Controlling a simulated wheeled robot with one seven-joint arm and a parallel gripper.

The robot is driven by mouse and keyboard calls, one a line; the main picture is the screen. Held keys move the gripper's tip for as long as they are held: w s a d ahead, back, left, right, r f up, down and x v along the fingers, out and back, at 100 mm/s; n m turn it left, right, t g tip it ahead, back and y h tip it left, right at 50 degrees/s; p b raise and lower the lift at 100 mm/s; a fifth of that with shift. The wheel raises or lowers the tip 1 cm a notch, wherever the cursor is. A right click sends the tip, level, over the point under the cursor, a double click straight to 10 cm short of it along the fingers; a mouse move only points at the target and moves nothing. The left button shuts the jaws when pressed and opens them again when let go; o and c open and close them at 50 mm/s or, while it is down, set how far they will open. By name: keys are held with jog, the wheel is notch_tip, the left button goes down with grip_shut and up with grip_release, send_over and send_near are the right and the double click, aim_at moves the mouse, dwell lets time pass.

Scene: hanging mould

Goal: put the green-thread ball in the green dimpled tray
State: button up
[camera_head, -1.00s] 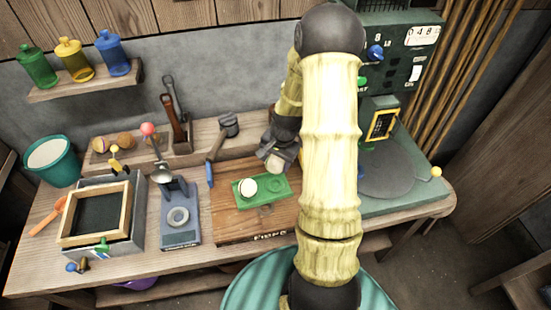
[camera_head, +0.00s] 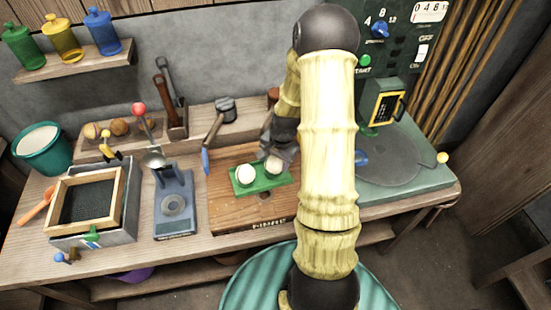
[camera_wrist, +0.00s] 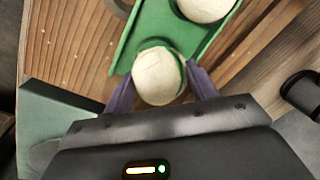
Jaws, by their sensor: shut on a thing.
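The green dimpled tray (camera_head: 262,186) lies on the brown wooden board. One cream ball (camera_head: 245,174) sits in its left dimple; in the wrist view this ball (camera_wrist: 205,5) is at the top edge. My gripper (camera_head: 272,158) is over the tray's right half, shut on a second cream ball (camera_wrist: 158,77), which shows between the two purple fingers in the wrist view. The held ball is at the right dimple, low over or touching the tray; I cannot tell which. A green ring shows round its far side.
The wooden board (camera_head: 228,211) has bare room in front of the tray. A blue-grey press (camera_head: 174,212) and a wooden-framed box (camera_head: 65,232) stand to the left. A green machine (camera_head: 425,180) stands at right.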

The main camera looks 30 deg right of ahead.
jog(key=shift+f, duration=0.4)
jog(key=shift+f, duration=0.1)
dwell(0.3)
jog(key=o, duration=1.2)
jog(key=shift+c, duration=0.2)
notch_tip(320, 180, up, 17)
jog(key=s+d, duration=0.1)
jog(key=s, duration=0.1)
jog(key=shift+d, duration=0.25)
jog(key=shift+s, duration=0.1)
